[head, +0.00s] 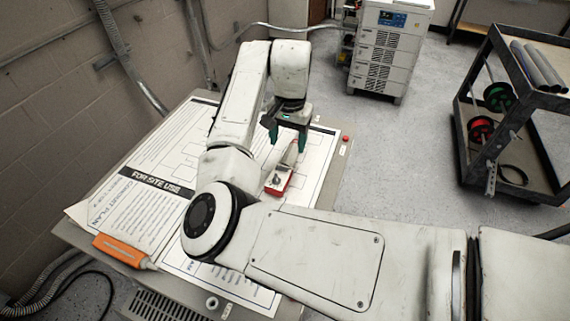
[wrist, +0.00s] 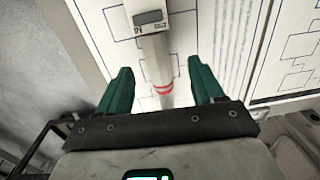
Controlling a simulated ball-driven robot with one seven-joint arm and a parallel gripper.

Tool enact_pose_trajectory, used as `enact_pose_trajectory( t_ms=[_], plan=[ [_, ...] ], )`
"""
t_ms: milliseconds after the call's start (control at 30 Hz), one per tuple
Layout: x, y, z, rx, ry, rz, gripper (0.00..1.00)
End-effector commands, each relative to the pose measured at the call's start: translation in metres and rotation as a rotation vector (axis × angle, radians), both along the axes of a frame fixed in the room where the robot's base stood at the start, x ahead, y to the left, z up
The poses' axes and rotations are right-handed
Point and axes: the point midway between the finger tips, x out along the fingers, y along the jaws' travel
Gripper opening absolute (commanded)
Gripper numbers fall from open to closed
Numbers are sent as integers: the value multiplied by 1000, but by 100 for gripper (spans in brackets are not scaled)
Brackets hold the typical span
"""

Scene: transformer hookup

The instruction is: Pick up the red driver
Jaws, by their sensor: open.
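A pale tool with red bands lies on the paper sheets and looks like the red driver (wrist: 162,90); its pale shaft also shows in the head view (head: 291,155). In the head view a red and white part (head: 277,184) with a dark knob sits at its near end; I cannot tell whether they are one piece. My gripper (head: 286,134) is over the shaft, pointing down. In the wrist view its green fingers (wrist: 163,88) are apart, with the shaft between them and a gap on each side. The fingers do not touch it.
Printed sheets (head: 145,150) cover the table. An orange tool (head: 120,249) lies at its near left edge. A small red button (head: 346,139) is at the right edge. A white cabinet (head: 385,50) stands behind, and a cart with cable reels (head: 500,165) stands right. The floor between is clear.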

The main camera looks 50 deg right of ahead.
Motion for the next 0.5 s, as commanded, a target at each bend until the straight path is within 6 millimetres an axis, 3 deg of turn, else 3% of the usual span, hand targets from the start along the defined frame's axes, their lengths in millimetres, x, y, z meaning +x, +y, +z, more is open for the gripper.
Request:
enact_pose_trajectory(
  t_ms=[233,500],
  plan=[
    [-2,1,-19,-1,2,0,67],
    [-4,3,-55,0,1,0,67]
  ],
)
